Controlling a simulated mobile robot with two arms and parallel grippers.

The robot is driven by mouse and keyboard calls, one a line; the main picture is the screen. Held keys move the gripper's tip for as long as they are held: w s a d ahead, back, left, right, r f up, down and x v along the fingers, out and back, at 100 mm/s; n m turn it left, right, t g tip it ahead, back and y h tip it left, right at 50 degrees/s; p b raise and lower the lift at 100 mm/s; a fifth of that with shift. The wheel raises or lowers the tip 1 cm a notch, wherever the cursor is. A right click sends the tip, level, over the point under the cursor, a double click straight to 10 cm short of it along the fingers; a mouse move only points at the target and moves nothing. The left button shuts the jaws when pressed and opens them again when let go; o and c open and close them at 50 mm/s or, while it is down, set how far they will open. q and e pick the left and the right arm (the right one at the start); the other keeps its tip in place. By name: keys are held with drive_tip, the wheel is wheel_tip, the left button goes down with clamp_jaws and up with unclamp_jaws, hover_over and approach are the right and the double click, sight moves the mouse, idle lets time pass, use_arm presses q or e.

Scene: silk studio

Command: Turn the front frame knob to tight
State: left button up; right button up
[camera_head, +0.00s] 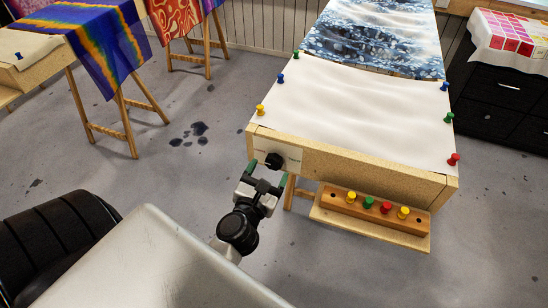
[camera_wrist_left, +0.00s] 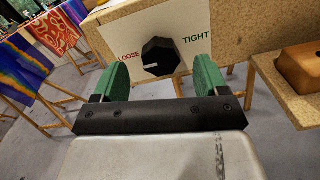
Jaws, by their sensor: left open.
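The front frame knob (camera_head: 275,160) is a dark round knob on the front left of the wooden frame (camera_head: 370,172). In the left wrist view the black knob (camera_wrist_left: 160,56) sits on a white label plate (camera_wrist_left: 125,35) with LOOSE at its left and TIGHT at its upper right. A pale pointer line on the knob points left, towards the LOOSE side. My left gripper (camera_head: 266,174) is open just in front of the knob, with its green fingers (camera_wrist_left: 161,78) to the left and right of it, not visibly touching it. My right gripper is not in view.
A wooden ledge (camera_head: 370,233) with a peg block (camera_head: 344,206) holding several coloured pins juts out right of my left gripper. Pinned white fabric (camera_head: 360,110) covers the frame.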

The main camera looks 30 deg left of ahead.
sight(273, 164)
use_arm(q)
drive_tip(key=shift+x, duration=2.05)
drive_tip(key=shift+c, duration=0.3)
drive_tip(key=c, duration=0.9)
drive_tip(key=shift+p, duration=0.3)
